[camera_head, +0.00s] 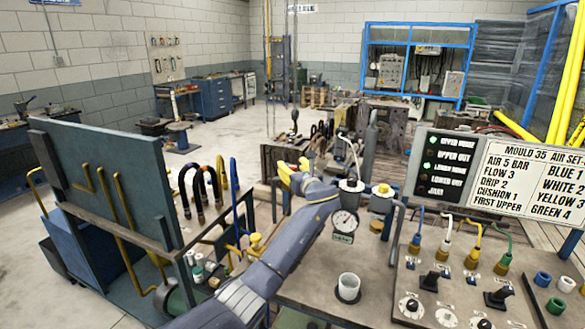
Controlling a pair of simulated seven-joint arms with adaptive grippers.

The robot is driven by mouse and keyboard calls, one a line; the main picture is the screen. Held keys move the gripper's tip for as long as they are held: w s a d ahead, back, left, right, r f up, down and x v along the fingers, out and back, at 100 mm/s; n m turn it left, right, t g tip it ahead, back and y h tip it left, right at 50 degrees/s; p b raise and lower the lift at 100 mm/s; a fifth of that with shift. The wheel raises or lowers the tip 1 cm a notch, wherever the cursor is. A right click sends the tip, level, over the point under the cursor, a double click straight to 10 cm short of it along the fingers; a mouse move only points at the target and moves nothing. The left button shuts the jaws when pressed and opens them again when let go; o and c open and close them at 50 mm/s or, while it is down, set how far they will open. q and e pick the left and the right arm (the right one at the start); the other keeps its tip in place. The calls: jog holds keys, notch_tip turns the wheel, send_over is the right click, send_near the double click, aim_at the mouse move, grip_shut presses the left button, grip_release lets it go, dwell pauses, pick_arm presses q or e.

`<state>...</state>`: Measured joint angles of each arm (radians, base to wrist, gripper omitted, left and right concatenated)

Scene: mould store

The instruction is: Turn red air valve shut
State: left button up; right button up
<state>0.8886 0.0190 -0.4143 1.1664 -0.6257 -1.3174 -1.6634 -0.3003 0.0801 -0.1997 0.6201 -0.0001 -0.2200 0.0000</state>
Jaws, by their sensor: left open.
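I cannot make out a red air valve; it may be hidden behind my arm or gripper. My left arm comes in from the lower left and reaches over the bench. My left gripper (313,152) is at its far end, small and partly hidden, and reads as open. A round dial gauge (345,222) stands just right of my forearm. A dark pot with a pale top (351,186) stands behind the gauge. My right gripper is not in view.
A control panel (442,312) with black knobs and coloured hoses is at right, below a sign board (525,180). Dark curved hoses (199,187) and a green upright plate (105,185) are at left.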

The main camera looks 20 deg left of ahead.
pick_arm(q)
grip_shut()
dwell(0.5)
jog(key=shift+a, duration=0.1)
jog(key=m+t+h, duration=0.2)
jog(key=m+h, duration=0.1)
jog(key=h, duration=0.1)
jog(key=shift+a, duration=0.1)
jog(key=m+t+h, duration=0.1)
jog(key=m+h, duration=0.1)
jog(key=h, duration=0.2)
jog(key=m+h, duration=0.3)
jog(key=h, duration=0.1)
jog(key=shift+t, duration=0.4)
jog(key=m+h, duration=0.2)
jog(key=h, duration=0.1)
jog(key=m+g+h, duration=0.1)
jog(key=m+h, duration=0.1)
jog(key=h, duration=0.1)
jog(key=shift+m+g+h, duration=2.6)
jog(key=shift+m+h, duration=0.1)
jog(key=shift+h, duration=0.6)
jog(key=shift+m+g+h, duration=0.4)
jog(key=shift+g, duration=0.1)
